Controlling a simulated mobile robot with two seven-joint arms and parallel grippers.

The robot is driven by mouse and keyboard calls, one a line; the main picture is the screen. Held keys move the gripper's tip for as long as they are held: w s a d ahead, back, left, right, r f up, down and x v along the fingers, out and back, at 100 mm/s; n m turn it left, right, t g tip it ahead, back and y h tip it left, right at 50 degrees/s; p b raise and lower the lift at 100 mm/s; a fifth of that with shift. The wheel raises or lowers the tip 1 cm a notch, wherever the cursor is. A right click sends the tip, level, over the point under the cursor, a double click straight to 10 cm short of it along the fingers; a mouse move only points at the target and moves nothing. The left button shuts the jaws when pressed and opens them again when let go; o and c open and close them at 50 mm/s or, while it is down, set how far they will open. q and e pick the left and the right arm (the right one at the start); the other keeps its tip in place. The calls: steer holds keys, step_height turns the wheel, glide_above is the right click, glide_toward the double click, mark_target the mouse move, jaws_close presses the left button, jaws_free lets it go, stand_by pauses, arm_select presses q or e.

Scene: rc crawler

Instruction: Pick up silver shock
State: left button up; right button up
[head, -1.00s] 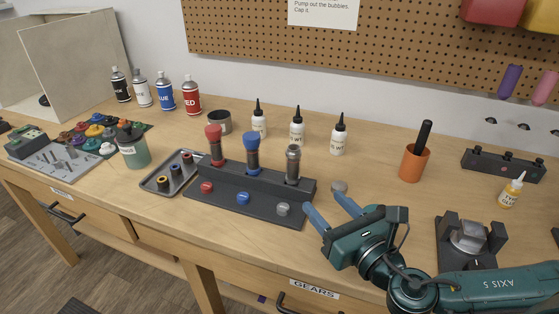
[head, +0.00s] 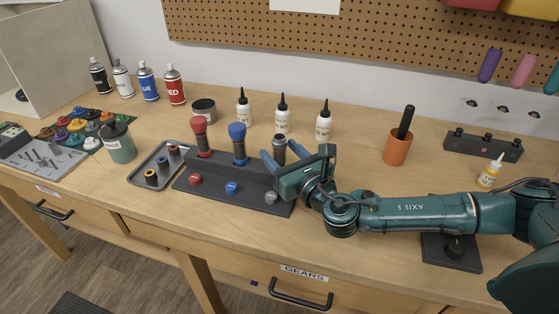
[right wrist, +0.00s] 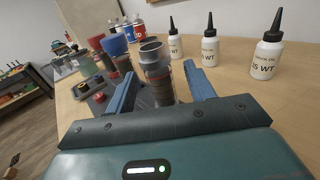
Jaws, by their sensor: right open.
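The silver shock (head: 279,151) stands upright in the right-hand place of a dark grey stand (head: 227,183), partly hidden by my right gripper (head: 280,147). My right gripper is open, with its two blue fingers on either side of the shock. In the right wrist view the silver shock (right wrist: 155,73) shows between the open fingers (right wrist: 158,70), with a visible gap to the right finger. A red-topped shock (head: 201,136) and a blue-topped shock (head: 239,143) stand to its left in the same stand. My left gripper is not in view.
White bottles (head: 282,115) stand just behind the stand. A grey tray (head: 142,178) with small parts lies to its left. An orange cup (head: 397,150) stands to the right. The bench between cup and stand is mostly clear.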

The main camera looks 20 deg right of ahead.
steer(key=shift+w+a, duration=0.15)
steer(key=shift+w, duration=0.5)
steer(key=shift+c, duration=0.5)
steer(key=c, duration=1.1)
